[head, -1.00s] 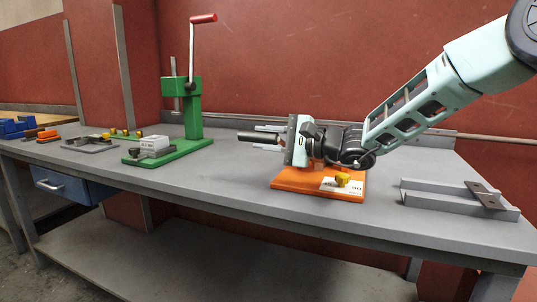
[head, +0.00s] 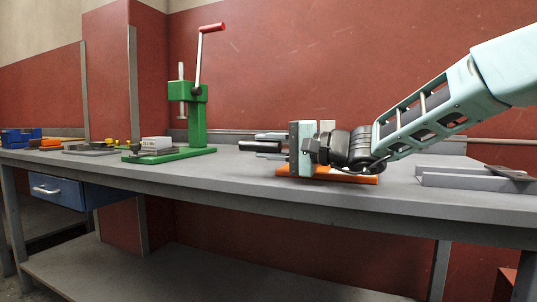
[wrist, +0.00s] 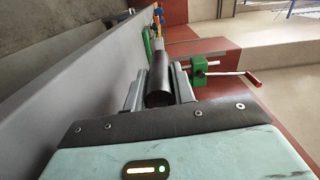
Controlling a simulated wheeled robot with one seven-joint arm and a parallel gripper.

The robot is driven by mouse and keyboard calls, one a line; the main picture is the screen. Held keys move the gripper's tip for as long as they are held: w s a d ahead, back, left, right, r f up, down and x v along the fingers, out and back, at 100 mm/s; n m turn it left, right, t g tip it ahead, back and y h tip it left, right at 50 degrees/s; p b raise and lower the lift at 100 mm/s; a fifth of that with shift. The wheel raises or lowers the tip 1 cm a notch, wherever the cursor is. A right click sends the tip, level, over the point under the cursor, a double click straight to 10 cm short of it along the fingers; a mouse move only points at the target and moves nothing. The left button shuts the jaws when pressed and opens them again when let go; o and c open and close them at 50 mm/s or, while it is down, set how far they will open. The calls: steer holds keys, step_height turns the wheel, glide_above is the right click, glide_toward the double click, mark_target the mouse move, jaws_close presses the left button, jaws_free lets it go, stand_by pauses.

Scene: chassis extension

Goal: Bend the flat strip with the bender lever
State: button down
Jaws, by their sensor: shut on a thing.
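My gripper (head: 270,146) is shut on a dark cylindrical grip, apparently the bender lever's handle (head: 258,146). The handle sticks out to the left past the fingers. In the wrist view the dark handle (wrist: 160,80) lies lengthwise between the two grey fingers (wrist: 158,92). The orange bender base (head: 345,176) is on the bench just below and right of my gripper, seen almost edge-on. My gripper and wrist hide most of the bender. I cannot make out the flat strip in the bender.
A green press (head: 196,118) with a red-handled crank stands left on the grey bench (head: 235,178). A grey channel with a plate (head: 465,177) lies at the right. Blue and orange items are at the far left. The bench between press and bender is clear.

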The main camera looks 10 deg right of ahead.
steer(key=shift+d, duration=0.1)
stand_by(0.3)
steer(key=c, duration=1.2)
jaws_free()
steer(key=shift+o, duration=0.2)
steer(key=p+v, duration=0.2)
steer(key=v, duration=1.5)
steer(key=shift+s+d, duration=0.1)
steer(key=shift+d, duration=0.1)
